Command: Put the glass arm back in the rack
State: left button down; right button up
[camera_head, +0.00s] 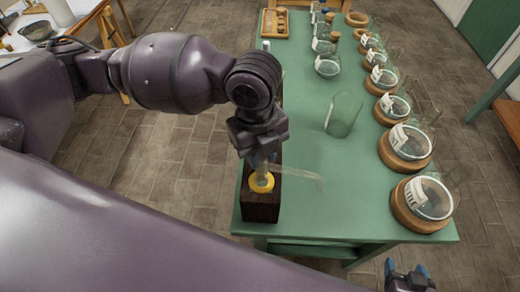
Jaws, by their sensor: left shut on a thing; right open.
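My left gripper (262,160) is shut on the glass arm (302,174), a thin clear tube that reaches out to the right and bends down at its end. It is above the near end of the rack (262,207), a dark wooden block along the left edge of the green table. A yellow ring (261,187) shows just below the gripper, at the top of the rack. I cannot tell whether the tube's lower end is inside the rack. The gripper and forearm hide the rack's middle. My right gripper (406,268) is open and empty at the bottom right, off the table's near edge.
The green table (330,215) is clear near its front. A clear glass beaker (343,114) stands mid-table. Several labelled glass vessels on wooden rings (405,219) line the right edge. More flasks (327,66) and a wooden tray (274,24) are at the back.

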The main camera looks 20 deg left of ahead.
pick_arm(q)
jog(key=shift+f, duration=0.1)
pick_arm(e)
jog(key=shift+w+r, duration=0.15)
jog(key=shift+r, duration=0.15)
jog(key=shift+f, duration=0.1)
jog(key=shift+s+f, duration=0.15)
jog(key=shift+s, duration=0.35)
pick_arm(q)
jog(key=shift+f, duration=0.15)
pick_arm(e)
jog(key=shift+w, duration=0.25)
jog(key=shift+w+r, duration=0.25)
pick_arm(q)
jog(key=c, duration=0.9)
grip_release()
jog(key=shift+c, duration=0.2)
jog(key=o, duration=0.5)
pick_arm(e)
jog(key=shift+s+f, duration=0.25)
jog(key=shift+s, duration=0.25)
